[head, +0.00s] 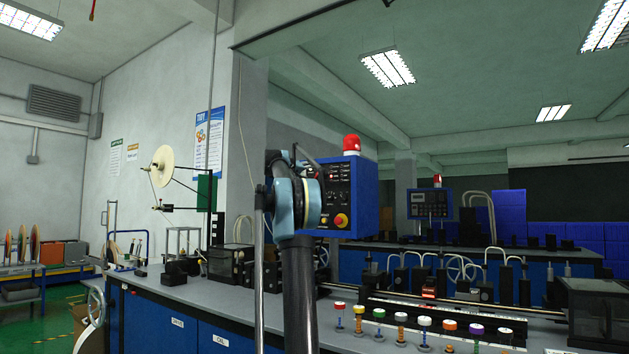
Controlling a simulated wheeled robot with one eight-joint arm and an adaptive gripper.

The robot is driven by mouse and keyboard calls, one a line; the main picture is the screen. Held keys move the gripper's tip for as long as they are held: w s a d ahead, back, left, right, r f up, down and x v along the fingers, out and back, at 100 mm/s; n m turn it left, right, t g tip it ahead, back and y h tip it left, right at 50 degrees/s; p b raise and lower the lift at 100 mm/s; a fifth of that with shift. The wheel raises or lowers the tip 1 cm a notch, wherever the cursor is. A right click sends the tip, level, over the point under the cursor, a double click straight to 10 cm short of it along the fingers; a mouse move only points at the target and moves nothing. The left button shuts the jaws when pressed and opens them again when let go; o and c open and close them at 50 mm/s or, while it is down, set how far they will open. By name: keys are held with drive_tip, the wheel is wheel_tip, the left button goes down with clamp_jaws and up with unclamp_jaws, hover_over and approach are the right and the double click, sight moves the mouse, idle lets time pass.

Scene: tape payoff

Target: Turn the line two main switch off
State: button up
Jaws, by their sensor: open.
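A blue control box (363,197) with a black front panel stands on the near bench, just right of my arm. A red rotary knob on a yellow plate (341,220), which looks like a main switch, sits at the panel's lower right. Its exact angle is too small to read. A second blue control box (430,203) stands on the far bench; no such knob can be made out on it. I cannot read which box is line two. My arm's blue joints overlap the near box's left side. My gripper cannot be made out in this view.
A red beacon (351,144) tops the near box. Several colored-top spools (400,319) line the bench front, with rails and handwheels behind. A tape reel (163,157) stands at the left. Green floor (60,318) shows at the lower left.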

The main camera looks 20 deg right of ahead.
sight(317, 175)
drive_tip(key=shift+x, duration=3.6)
drive_tip(key=shift+c, duration=0.6)
drive_tip(key=shift+a, duration=0.1)
drive_tip(key=c, duration=0.9)
